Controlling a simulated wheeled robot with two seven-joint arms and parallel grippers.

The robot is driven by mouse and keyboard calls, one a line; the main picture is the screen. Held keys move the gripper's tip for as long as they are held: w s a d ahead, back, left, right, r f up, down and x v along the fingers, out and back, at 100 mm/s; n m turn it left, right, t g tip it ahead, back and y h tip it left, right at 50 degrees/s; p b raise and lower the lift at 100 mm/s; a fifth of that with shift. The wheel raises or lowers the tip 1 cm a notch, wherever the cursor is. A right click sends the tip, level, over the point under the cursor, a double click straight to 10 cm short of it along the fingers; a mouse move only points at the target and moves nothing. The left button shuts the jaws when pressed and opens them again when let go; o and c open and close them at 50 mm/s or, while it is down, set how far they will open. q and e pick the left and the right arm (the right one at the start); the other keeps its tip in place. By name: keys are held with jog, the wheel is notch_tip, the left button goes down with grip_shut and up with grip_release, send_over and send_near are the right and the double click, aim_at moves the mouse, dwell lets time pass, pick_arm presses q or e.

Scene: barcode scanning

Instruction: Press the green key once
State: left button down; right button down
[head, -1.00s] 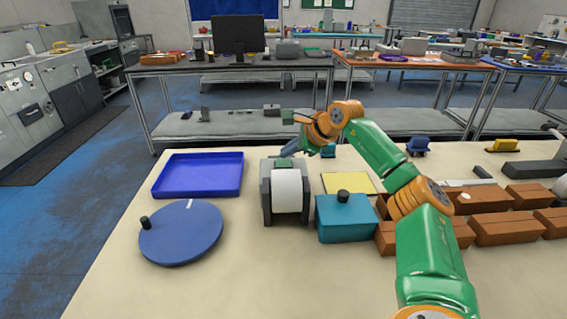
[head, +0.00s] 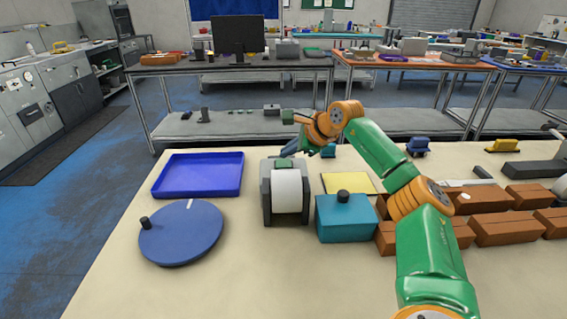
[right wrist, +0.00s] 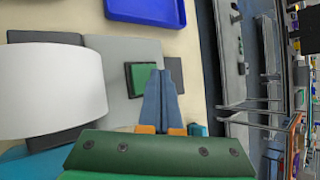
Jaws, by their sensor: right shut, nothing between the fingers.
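The green key (head: 285,163) sits on top of the grey label dispenser (head: 266,195), which holds a white roll (head: 287,191). In the right wrist view the green key (right wrist: 143,79) is a green square in a dark frame on the grey housing. My right gripper (head: 286,153) is shut and empty, with its fingers pointing at the dispenser's top. In the right wrist view its fingertips (right wrist: 159,73) are beside the key's right edge, overlapping the frame. I cannot tell whether they touch it or are above it. My left gripper is not in view.
A blue tray (head: 160,191) and a round blue turntable (head: 185,235) lie left of the dispenser. A teal box (head: 345,228) with a black knob stands to its right, with a yellow mat (head: 360,184) behind. Several brown boxes (head: 500,229) fill the right side. The front left table is clear.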

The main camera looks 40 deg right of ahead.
jog(key=shift+f, duration=0.4)
jog(key=shift+f+b, duration=0.6)
jog(key=shift+f, duration=0.1)
dwell(0.9)
jog(key=shift+r+p, duration=1.15)
jog(key=shift+p, duration=0.2)
